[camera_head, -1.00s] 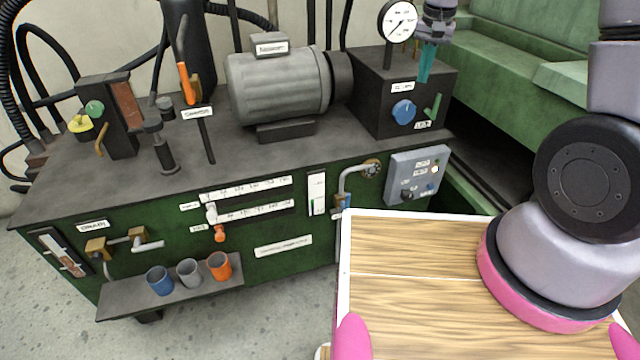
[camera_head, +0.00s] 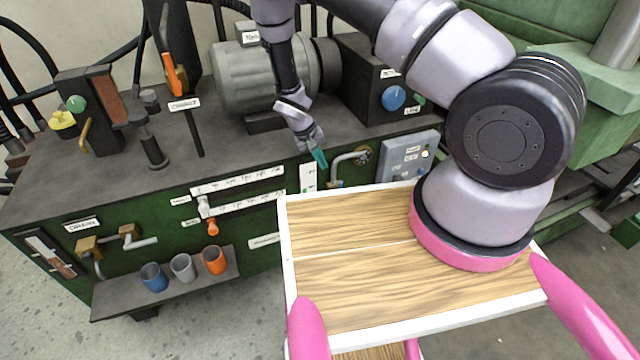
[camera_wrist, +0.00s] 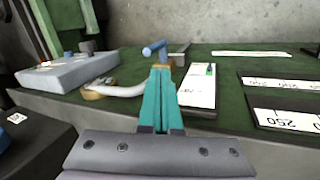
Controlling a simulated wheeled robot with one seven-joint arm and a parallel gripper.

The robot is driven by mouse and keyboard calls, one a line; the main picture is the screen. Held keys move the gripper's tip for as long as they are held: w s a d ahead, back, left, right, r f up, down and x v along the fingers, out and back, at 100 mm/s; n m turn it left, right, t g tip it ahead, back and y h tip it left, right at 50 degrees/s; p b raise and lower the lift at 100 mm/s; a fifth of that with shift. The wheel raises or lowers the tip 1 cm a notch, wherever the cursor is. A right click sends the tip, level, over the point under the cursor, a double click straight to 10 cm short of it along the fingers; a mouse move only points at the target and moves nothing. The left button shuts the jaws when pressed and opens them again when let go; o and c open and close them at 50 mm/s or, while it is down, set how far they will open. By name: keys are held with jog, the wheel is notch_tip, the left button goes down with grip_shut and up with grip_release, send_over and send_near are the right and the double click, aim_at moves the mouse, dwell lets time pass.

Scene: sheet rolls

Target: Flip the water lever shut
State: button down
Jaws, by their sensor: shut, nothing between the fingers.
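The blue lever (camera_wrist: 154,48) sits on a small brass valve body at the end of a bent grey pipe (camera_wrist: 125,90). In the wrist view the lever sticks out sideways, just beyond my fingertips. My gripper (camera_wrist: 162,72) is shut and empty, its teal fingers pressed together. The fingertips overlap the valve body in the picture; I cannot tell whether they touch it. In the head view my gripper (camera_head: 319,158) points down, at the left of the pipe (camera_head: 350,158) on the green front panel. There the valve is small and partly hidden by the wooden tray.
A white gauge plate (camera_wrist: 198,88) stands close beside the valve, and a grey switch box (camera_head: 408,155) is on its other side. My wooden-topped tray (camera_head: 350,307) lies in front. Cups (camera_head: 183,267) stand on a low shelf at left. A motor (camera_head: 262,78) sits above.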

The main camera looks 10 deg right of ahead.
jog(key=shift+a+f, duration=0.25)
jog(key=shift+f, duration=0.2)
jog(key=x, duration=1)
jog(key=shift+d+r+y, duration=0.15)
jog(key=shift+d+y, duration=0.15)
jog(key=shift+d, duration=0.05)
